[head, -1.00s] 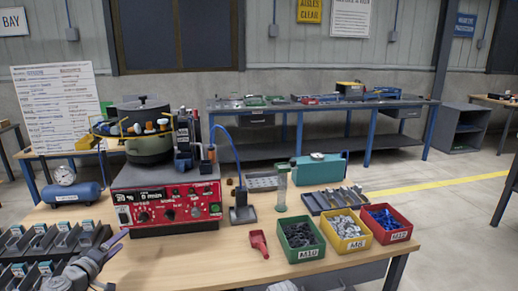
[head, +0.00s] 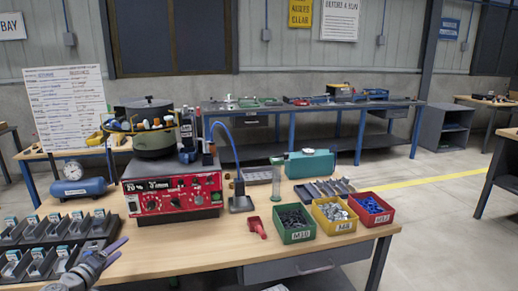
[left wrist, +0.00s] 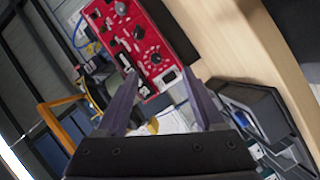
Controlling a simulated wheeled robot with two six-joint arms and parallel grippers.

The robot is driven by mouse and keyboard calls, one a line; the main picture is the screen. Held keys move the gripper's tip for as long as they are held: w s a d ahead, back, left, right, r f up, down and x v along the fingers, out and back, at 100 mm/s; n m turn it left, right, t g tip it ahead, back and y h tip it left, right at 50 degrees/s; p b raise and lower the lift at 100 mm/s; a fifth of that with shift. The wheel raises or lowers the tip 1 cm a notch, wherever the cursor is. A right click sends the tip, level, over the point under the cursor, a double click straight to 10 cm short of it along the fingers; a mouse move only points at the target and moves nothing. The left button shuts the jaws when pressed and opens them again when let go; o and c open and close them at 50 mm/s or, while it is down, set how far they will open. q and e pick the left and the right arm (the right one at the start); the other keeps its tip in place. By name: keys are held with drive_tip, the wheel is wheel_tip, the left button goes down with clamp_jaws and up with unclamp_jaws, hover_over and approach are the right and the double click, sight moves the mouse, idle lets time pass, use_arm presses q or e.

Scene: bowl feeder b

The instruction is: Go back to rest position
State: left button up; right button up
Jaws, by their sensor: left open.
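My left gripper (head: 106,254) is at the lower left of the head view, above the front left of the wooden table (head: 160,262). It is open with nothing between its fingers. In the left wrist view its two dark fingers (left wrist: 166,100) stand apart, with the red feeder control box (left wrist: 142,42) beyond them. In the head view the red control box (head: 172,196) carries the dark bowl feeder (head: 150,112) and stands behind and right of the gripper. My right gripper does not show in the head view.
Black part holders (head: 50,246) stand beside the gripper at left. Green (head: 296,236), yellow (head: 336,227) and red (head: 374,219) bins of fasteners line the right front. A red scoop (head: 256,227) lies left of them. The table front between gripper and bins is clear.

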use_arm(q)
drive_tip(key=s+d+f+m+g+h, duration=0.1)
drive_tip(key=d+f+m+g, duration=0.25)
drive_tip(key=d, duration=0.45)
drive_tip(key=s+d+f+m+g+h, duration=0.15)
drive_tip(key=d+f, duration=0.25)
drive_tip(key=d, duration=0.5)
drive_tip(key=s+d+f+m+g+h, duration=0.1)
drive_tip(key=d+f+m+g, duration=0.25)
drive_tip(key=d, duration=0.45)
drive_tip(key=s+d+f+m+g+y, duration=0.35)
drive_tip(key=s+d, duration=0.25)
drive_tip(key=s, duration=0.2)
drive_tip(key=s+d+f+m+g+y, duration=0.2)
drive_tip(key=s+d+f+g+y, duration=0.15)
drive_tip(key=s+d, duration=0.35)
wheel_tip(320, 180, up, 18)
drive_tip(key=a+p, duration=0.1)
drive_tip(key=p, duration=1.6)
drive_tip(key=shift+s+a+f, duration=0.2)
drive_tip(key=shift+s+a, duration=0.1)
drive_tip(key=shift+s, duration=0.15)
drive_tip(key=shift+y, duration=0.25)
